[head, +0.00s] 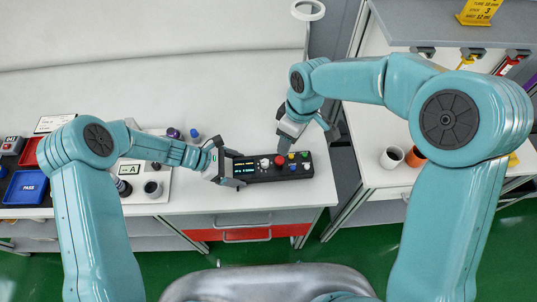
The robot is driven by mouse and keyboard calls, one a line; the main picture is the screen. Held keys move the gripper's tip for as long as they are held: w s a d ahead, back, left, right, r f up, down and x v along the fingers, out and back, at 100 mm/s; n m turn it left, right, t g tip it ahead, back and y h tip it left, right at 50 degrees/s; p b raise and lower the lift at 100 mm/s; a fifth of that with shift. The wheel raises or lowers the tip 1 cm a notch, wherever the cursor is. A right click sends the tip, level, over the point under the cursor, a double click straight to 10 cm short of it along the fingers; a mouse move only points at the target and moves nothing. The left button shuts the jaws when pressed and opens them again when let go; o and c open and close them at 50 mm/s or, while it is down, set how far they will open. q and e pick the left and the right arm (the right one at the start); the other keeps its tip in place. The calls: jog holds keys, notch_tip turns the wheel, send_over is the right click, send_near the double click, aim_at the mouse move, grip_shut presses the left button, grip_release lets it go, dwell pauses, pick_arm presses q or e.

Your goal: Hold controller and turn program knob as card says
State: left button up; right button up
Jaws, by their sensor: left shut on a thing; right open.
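The controller (260,178) is a dark box near the front edge of the white table, with a small lit display at its left end. Its top carries a white knob, a red knob and several small coloured buttons. My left gripper (232,170) is shut on the controller's left end. My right gripper (287,148) is open, pointing down just above the red knob (280,160) and close to it; I cannot tell whether they touch. A white card (129,169) with an arrow and the letter A stands at the left, partly behind my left arm.
A blue tray (25,187) marked PASS and a red tray (30,152) are at the far left. White and orange cups (392,157) stand on the right-hand table. A yellow sign (479,12) is on the upper shelf.

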aim_at(264, 161)
jog(key=w+a+f+n+h, duration=0.1)
jog(key=a+h, duration=0.1)
jog(key=a, duration=0.5)
jog(key=f, duration=1.1)
jog(key=shift+w+d+f, duration=0.1)
jog(key=shift+w+d, duration=0.15)
grip_shut()
jog(key=shift+n, duration=0.4)
